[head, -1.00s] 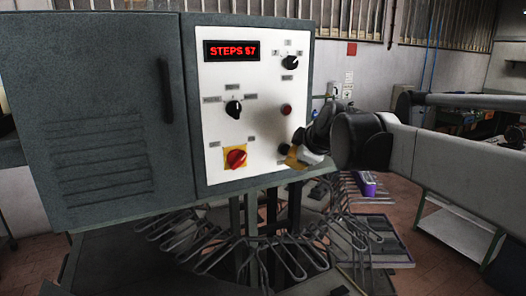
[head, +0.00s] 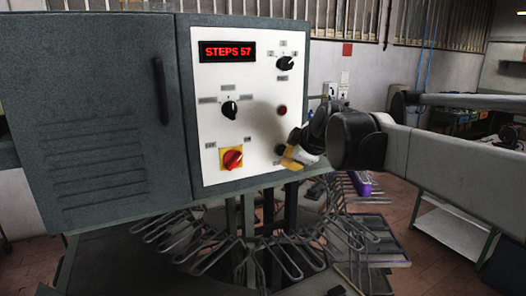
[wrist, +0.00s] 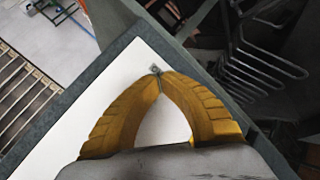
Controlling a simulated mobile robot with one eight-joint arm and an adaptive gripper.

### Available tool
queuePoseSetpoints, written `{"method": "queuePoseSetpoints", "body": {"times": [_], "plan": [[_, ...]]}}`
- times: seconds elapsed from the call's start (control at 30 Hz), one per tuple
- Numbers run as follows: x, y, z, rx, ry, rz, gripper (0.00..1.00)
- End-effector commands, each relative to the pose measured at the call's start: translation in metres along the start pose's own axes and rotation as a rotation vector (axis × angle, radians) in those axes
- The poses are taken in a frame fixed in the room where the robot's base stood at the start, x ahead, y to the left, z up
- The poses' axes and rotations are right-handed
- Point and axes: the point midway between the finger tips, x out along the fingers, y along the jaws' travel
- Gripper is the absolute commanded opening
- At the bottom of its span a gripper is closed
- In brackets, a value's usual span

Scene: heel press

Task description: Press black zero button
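The black zero button (head: 279,150) is low on the right of the white control panel, below a red button (head: 282,110). In the head view it is partly visible just beside my gripper (head: 286,161). My gripper's yellow fingers are at the panel's lower right; I cannot tell whether they touch the button. In the wrist view the fingertips of my gripper (wrist: 157,74) meet, with nothing seen between them. A small grey label (wrist: 155,69) shows at the tips; the button is hidden there.
The panel also carries a red display (head: 228,51) reading "STEPS 57", black selector knobs (head: 229,109) and a red-yellow switch (head: 232,158). The grey cabinet (head: 95,120) fills the left. Metal wire loops (head: 275,255) fan out below the panel.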

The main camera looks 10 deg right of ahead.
Motion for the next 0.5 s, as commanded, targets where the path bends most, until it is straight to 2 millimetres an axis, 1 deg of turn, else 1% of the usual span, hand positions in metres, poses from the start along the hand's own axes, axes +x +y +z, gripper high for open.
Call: {"method": "queuePoseSetpoints", "body": {"times": [0.37, 0.5], "plan": [[0.0002, 0.0001, -0.0001, 0.0, 0.0, 0.0, 0.0], [0.0031, 0.0015, -0.0017, 0.0, 0.0, 0.0, 0.0]]}}
